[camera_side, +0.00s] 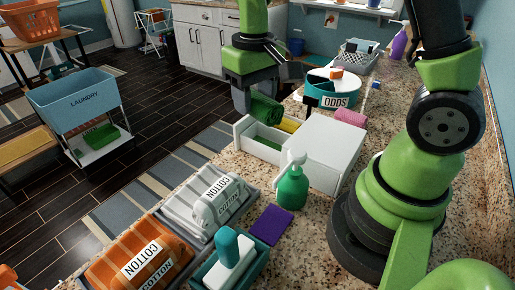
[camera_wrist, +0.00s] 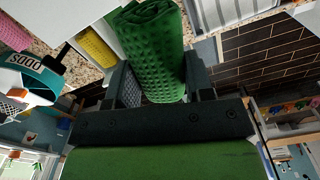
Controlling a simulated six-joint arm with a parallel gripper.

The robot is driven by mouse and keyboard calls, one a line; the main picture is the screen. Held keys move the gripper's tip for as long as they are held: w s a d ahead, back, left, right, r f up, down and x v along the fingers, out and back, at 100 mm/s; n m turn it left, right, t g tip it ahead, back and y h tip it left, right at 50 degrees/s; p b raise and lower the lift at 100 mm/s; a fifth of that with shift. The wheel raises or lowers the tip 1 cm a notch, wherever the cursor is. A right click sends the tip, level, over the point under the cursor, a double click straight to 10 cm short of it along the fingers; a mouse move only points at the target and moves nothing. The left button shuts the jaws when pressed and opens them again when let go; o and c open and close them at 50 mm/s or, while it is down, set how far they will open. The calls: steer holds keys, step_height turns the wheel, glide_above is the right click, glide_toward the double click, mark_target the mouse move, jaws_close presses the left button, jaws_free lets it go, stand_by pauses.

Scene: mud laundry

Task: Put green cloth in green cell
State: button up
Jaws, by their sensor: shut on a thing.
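The green cloth (camera_side: 265,108) is a rolled, textured bundle. My gripper (camera_side: 256,95) is shut on it and holds it above the far left end of a white open box. In the wrist view the green cloth (camera_wrist: 152,45) sits between the two dark fingers of my gripper (camera_wrist: 160,82). The white box (camera_side: 252,150) has an open part with a green floor (camera_side: 270,143), which looks like the green cell. The cloth appears above or just behind this part; its exact height is hard to tell.
A yellow cloth (camera_side: 291,125) lies beside the box's open part, and a pink cloth (camera_side: 350,117) lies behind its white block (camera_side: 322,142). A green spray bottle (camera_side: 293,186) stands in front. A teal ODDS container (camera_side: 333,87) stands behind. Folded COTTON bundles (camera_side: 218,203) lie at front left.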

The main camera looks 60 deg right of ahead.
steer(key=m, duration=0.2)
steer(key=d+m, duration=0.1)
steer(key=m, duration=0.2)
steer(key=shift+w+d+f, duration=0.1)
steer(key=shift+w+d, duration=0.05)
steer(key=d+f+m, duration=0.1)
steer(key=d+m, duration=0.3)
steer(key=m, duration=1)
steer(key=d+m, duration=0.3)
steer(key=m, duration=1.1)
steer(key=f, duration=1)
steer(key=shift+w+d, duration=0.15)
steer(key=shift+w, duration=0.15)
steer(key=shift+f, duration=0.15)
steer(key=shift+f, duration=0.5)
